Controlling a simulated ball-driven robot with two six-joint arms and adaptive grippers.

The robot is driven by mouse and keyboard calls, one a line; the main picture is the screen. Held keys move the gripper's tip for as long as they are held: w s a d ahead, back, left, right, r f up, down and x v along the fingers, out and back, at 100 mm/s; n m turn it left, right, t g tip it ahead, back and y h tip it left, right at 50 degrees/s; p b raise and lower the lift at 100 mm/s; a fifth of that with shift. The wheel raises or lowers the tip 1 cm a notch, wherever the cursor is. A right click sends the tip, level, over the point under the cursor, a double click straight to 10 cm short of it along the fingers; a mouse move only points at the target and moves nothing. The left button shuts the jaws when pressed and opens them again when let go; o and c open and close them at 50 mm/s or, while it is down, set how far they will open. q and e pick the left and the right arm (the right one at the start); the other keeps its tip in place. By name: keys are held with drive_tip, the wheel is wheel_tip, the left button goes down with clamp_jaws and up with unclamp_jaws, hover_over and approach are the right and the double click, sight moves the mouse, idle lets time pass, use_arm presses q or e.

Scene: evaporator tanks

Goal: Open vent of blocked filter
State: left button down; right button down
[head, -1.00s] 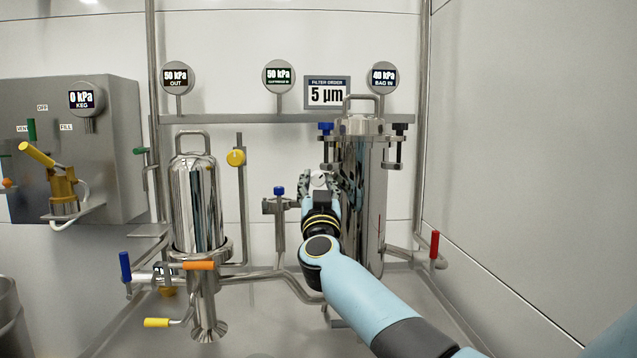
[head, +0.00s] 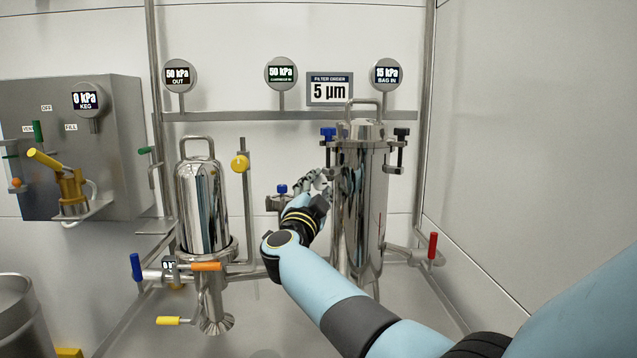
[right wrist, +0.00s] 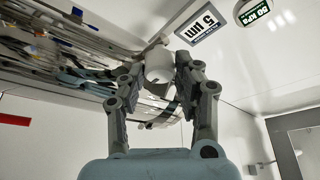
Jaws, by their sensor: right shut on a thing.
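The tall shiny bag filter housing (head: 362,215) stands right of centre, with a lid handle and blue and black clamp knobs. My right gripper (head: 326,177) is at its upper left side. In the right wrist view, my right gripper (right wrist: 160,75) is shut on a pale round knob (right wrist: 158,64), which sits between the fingers. The fingers mostly hide this knob in the head view. The bag-in gauge (head: 386,75) reads 15 kPa. A shorter filter housing (head: 203,205) stands to the left with a yellow knob (head: 240,163) beside it. My left gripper is not in view.
The cartridge-in gauge (head: 281,74) and the out gauge (head: 178,76) read 50 kPa. A sign (head: 329,90) shows 5 µm. A blue-knobbed valve (head: 282,189) is just left of my gripper. A red handle (head: 432,245) is at the right. A grey keg panel (head: 110,150) stands left.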

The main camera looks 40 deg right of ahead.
drive_tip(key=shift+m, duration=0.3)
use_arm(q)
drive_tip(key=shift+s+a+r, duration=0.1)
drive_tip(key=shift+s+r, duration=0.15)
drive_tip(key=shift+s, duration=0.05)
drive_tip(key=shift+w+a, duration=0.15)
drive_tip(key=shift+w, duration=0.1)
use_arm(e)
drive_tip(key=shift+f+g, duration=0.1)
drive_tip(key=shift+g, duration=0.2)
drive_tip(key=c, duration=1.2)
unclamp_jaws()
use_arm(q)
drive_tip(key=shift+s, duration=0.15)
use_arm(e)
drive_tip(key=shift+a, duration=0.1)
drive_tip(key=v, duration=0.7)
drive_tip(key=shift+s, duration=0.15)
